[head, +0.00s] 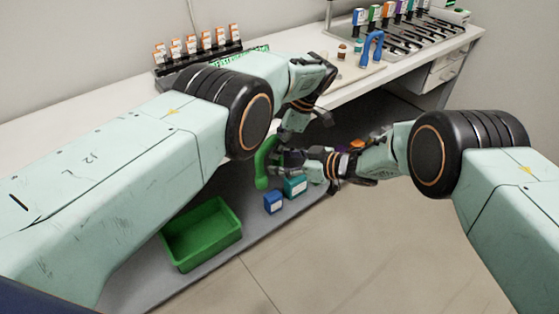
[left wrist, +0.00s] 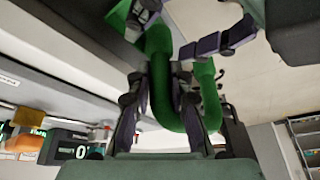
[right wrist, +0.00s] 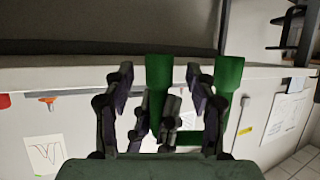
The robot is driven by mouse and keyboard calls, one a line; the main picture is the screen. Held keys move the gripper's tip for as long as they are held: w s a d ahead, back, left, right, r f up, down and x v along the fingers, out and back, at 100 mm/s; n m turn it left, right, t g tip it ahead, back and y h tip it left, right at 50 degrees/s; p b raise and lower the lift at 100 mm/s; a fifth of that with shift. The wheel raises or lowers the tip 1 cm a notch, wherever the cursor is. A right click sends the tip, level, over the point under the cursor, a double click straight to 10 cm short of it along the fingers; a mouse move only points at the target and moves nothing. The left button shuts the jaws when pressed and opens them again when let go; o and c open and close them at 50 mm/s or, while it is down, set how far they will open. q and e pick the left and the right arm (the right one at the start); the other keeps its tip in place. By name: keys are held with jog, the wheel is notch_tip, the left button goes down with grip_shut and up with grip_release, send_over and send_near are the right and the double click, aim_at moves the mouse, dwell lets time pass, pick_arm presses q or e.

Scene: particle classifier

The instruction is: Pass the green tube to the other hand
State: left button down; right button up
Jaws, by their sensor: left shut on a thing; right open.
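The green U-shaped tube (head: 262,168) hangs below the workbench edge in the head view. My left gripper (head: 279,142) is shut on it from above. In the left wrist view the tube (left wrist: 159,50) passes between the left fingers (left wrist: 160,84), its bend near them. My right gripper (head: 281,160) is open and close to the tube. In the right wrist view one upright leg of the tube (right wrist: 159,72) stands between the open right fingers (right wrist: 158,84). The other leg lies outside the right-hand finger. Contact with the right fingers cannot be told.
A green bin (head: 202,235) stands on the lower grey surface, with a blue box (head: 273,203) and a teal box (head: 295,187) nearby. A blue U-shaped tube (head: 372,48) and bottle racks (head: 198,47) are on the workbench. The floor at front right is clear.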

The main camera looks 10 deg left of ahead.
jog(key=shift+x, duration=0.85)
grip_shut()
pick_arm(q)
jog(key=c, duration=1.1)
grip_release()
jog(key=shift+c, duration=0.2)
